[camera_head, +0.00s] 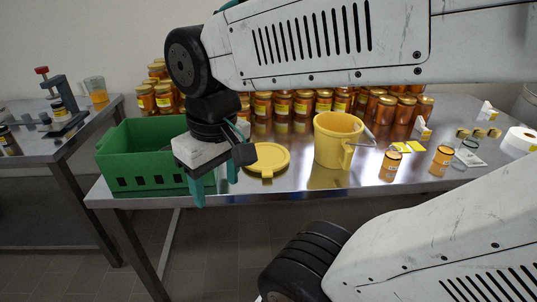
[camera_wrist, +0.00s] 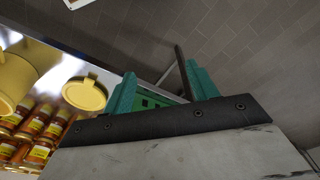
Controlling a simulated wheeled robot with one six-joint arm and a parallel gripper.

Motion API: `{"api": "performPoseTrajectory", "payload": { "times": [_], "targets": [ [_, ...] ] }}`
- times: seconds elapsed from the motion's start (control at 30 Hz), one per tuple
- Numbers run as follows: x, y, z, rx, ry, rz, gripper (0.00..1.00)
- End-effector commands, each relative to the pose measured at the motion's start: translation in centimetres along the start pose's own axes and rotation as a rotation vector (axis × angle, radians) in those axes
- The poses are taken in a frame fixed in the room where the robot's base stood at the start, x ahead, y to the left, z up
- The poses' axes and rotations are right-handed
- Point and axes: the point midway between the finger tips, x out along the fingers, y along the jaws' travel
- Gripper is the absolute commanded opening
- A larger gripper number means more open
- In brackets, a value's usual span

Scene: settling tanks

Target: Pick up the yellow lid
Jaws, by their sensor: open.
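The yellow lid (camera_head: 268,159) lies flat on the steel table, between the green crate and the yellow bucket (camera_head: 337,140). It is round with a small tab on its near edge. It also shows in the wrist view (camera_wrist: 85,93), left of my fingers. My gripper (camera_head: 216,185) hangs at the table's front edge, left of the lid and in front of the crate, with its fingers pointing down. In the wrist view its two teal fingers (camera_wrist: 162,92) stand apart with nothing between them. My gripper does not touch the lid.
A green crate (camera_head: 140,155) stands at the table's left end. Many honey jars (camera_head: 283,107) are stacked along the back. Two small jars (camera_head: 390,166) stand right of the bucket, near yellow labels. A side table (camera_head: 45,148) with a press is at far left.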

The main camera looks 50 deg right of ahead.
Motion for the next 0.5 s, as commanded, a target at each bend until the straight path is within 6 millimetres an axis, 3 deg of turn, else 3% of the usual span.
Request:
{"api": "performPoseTrajectory", "payload": {
  "times": [0.17,0.3,0.5],
  "targets": [
    [1.8,4.8,-5.3,0.199,-0.038,0.016,0.58],
    [4.5,10.9,-9.2,0.384,-0.060,0.027,0.58],
    [9.6,20.5,-11.7,0.619,-0.087,0.036,0.58]
  ]
}}
